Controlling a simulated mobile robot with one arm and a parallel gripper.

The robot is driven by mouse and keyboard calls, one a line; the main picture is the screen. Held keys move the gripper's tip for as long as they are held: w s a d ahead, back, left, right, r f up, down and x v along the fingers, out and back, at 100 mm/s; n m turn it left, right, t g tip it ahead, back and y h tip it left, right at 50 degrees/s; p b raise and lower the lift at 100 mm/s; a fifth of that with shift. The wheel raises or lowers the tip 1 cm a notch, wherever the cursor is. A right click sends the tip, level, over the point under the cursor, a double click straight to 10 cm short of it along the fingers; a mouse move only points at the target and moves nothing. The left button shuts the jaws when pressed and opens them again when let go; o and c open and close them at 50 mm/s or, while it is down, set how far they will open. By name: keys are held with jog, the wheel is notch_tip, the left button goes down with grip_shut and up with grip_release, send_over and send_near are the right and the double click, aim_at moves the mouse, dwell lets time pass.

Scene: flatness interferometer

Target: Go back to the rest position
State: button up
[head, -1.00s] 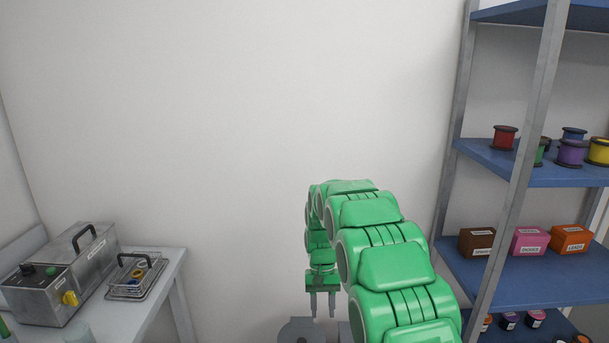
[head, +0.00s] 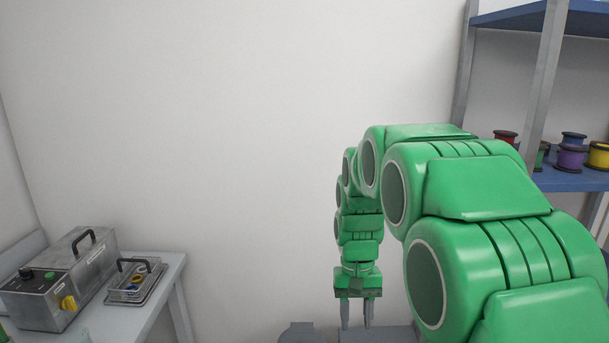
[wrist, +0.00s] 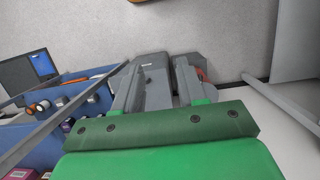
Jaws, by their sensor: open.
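My gripper (head: 356,313) hangs at the end of my green arm in the head view, pointing down, its two grey fingers apart with nothing between them. In the wrist view my gripper (wrist: 158,92) shows its two fingers spread and empty, above grey parts low down near the floor. My arm bends over from the right side of the head view and hides part of the shelf.
A blue shelf rack (head: 567,179) with coloured spools stands at the right. The wall behind is bare.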

jog(key=s+d+r, duration=0.2)
jog(key=s, duration=1.3)
jog(key=s+d+r+t, duration=0.1)
jog(key=s+d+r, duration=0.1)
jog(key=s, duration=1.2)
jog(key=shift+s, duration=0.35)
